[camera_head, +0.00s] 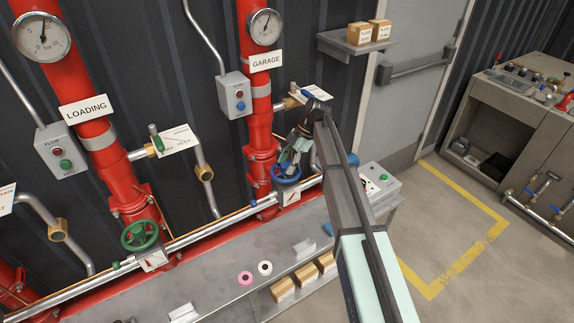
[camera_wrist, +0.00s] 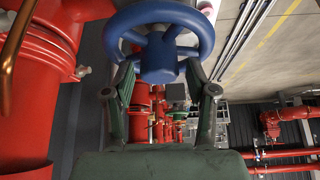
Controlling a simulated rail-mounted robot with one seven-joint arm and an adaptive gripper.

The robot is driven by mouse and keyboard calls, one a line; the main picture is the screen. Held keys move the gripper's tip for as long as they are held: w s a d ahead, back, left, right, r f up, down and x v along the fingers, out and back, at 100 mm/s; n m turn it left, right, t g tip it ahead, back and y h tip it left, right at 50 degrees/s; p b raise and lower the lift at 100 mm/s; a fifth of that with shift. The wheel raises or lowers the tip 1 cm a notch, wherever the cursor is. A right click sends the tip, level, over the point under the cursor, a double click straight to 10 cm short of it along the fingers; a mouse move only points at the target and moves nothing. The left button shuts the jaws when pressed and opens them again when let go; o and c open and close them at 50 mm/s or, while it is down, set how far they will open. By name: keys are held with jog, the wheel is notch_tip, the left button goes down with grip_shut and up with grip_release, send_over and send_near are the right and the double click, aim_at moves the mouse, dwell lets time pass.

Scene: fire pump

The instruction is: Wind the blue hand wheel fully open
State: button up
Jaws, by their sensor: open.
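The blue hand wheel (camera_head: 287,178) sits on the pipe below the red GARAGE riser in the head view. In the wrist view, the blue hand wheel (camera_wrist: 160,42) fills the top middle, with its rim, spokes and hub showing. My gripper (camera_head: 291,162) is right at this wheel, reaching in from above. In the wrist view, my gripper (camera_wrist: 163,72) is open, with one finger on each side of the hub near the rim. I cannot tell whether the fingertips touch it. My arm and gripper partly hide the wheel in the head view.
A green hand wheel (camera_head: 140,235) is on the same pipe to the left. A control box (camera_head: 378,184) stands right of my arm. Open floor with yellow lines lies to the right.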

jog(key=shift+s+f+m+t+y+b, duration=0.15)
jog(key=shift+m+t+b, duration=0.15)
jog(key=shift+m, duration=0.3)
jog(key=shift+s+m+t+y+b, duration=0.2)
jog(key=shift+m+t, duration=0.1)
jog(key=shift+m, duration=0.3)
jog(key=m+t+b, duration=0.1)
jog(key=m+t, duration=0.1)
jog(key=m, duration=0.1)
jog(key=shift+m, duration=0.4)
jog(key=shift+w+m+t, duration=0.1)
jog(key=shift+m+t, duration=0.4)
jog(key=shift+m, duration=0.4)
jog(key=m, duration=0.1)
jog(key=m+t+b, duration=0.1)
jog(key=m, duration=0.1)
jog(key=shift+s+a, duration=0.1)
jog(key=shift+s, duration=0.1)
jog(key=m+t+h, duration=0.1)
jog(key=m, duration=0.1)
jog(key=m+t+h, duration=0.1)
jog(key=m, duration=0.1)
jog(key=shift+w+m, duration=0.1)
jog(key=shift+m, duration=0.3)
grip_shut()
